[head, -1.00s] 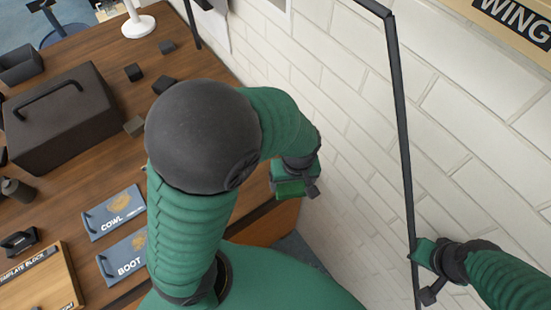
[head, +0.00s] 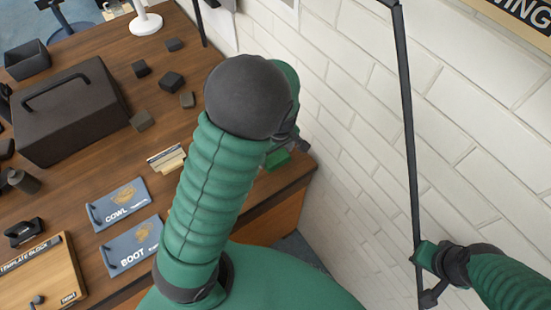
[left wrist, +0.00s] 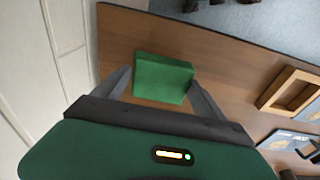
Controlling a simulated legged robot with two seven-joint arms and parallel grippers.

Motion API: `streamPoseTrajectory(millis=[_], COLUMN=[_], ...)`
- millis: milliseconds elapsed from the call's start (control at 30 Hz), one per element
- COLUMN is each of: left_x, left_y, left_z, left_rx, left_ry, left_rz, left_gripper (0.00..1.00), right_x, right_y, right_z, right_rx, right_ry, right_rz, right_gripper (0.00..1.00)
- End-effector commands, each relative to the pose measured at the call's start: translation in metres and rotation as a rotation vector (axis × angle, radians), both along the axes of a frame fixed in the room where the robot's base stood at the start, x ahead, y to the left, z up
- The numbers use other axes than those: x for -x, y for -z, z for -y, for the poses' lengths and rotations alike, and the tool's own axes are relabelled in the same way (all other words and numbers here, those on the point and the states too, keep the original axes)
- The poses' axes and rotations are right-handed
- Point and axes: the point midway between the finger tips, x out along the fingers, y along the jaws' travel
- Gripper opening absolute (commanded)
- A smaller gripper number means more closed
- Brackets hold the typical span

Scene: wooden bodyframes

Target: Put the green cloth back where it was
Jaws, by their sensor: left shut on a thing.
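The green cloth (head: 277,160), a folded block, is low over the right end of the wooden table, close to the wall. In the left wrist view the cloth (left wrist: 163,77) sits between the two fingers of my left gripper (left wrist: 160,80), which is shut on it. In the head view my left gripper (head: 292,147) is partly hidden behind my own arm. I cannot tell whether the cloth touches the tabletop. My right gripper (head: 428,272) is at the lower right beside a dark upright bar (head: 408,140); whether it grips the bar is unclear.
The wooden table (head: 75,192) carries COWL (head: 117,204) and BOOT (head: 132,246) plates, a template block (head: 35,275), a dark toolbox (head: 72,115) and several small dark blocks. A white brick wall (head: 350,130) bounds the right.

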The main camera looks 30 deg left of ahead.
Motion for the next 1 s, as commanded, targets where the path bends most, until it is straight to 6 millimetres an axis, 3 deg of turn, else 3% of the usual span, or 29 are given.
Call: streamPoseTrajectory(millis=[167,500,533,633,867,1000], left_x=[0.002,0.002,0.002,0.002,0.001,0.001], left_y=[0.032,0.038,0.036,0.036,0.036,0.024], left_z=[0.000,0.000,0.000,0.001,0.001,0.002], left_rx=[-0.001,-0.001,-0.001,-0.001,-0.001,-0.001], left_ry=[-0.001,-0.001,-0.001,0.000,0.000,0.002], left_rz=[-0.004,0.000,0.000,-0.001,-0.001,0.003], left_gripper=[0.43,0.43,0.85,0.98,1.00,1.00], right_x=[0.000,0.000,0.000,0.000,0.000,0.000], right_y=[-0.003,0.000,-0.001,-0.001,-0.002,-0.003], right_z=[0.000,0.000,0.000,0.000,0.000,0.000], right_rx=[0.000,0.000,0.000,0.000,0.000,0.000], right_ry=[0.000,0.000,0.000,0.000,0.000,0.000], right_rz=[0.000,0.000,0.000,0.000,0.000,0.000], right_gripper=[0.00,0.00,0.00,0.00,0.00,0.00])
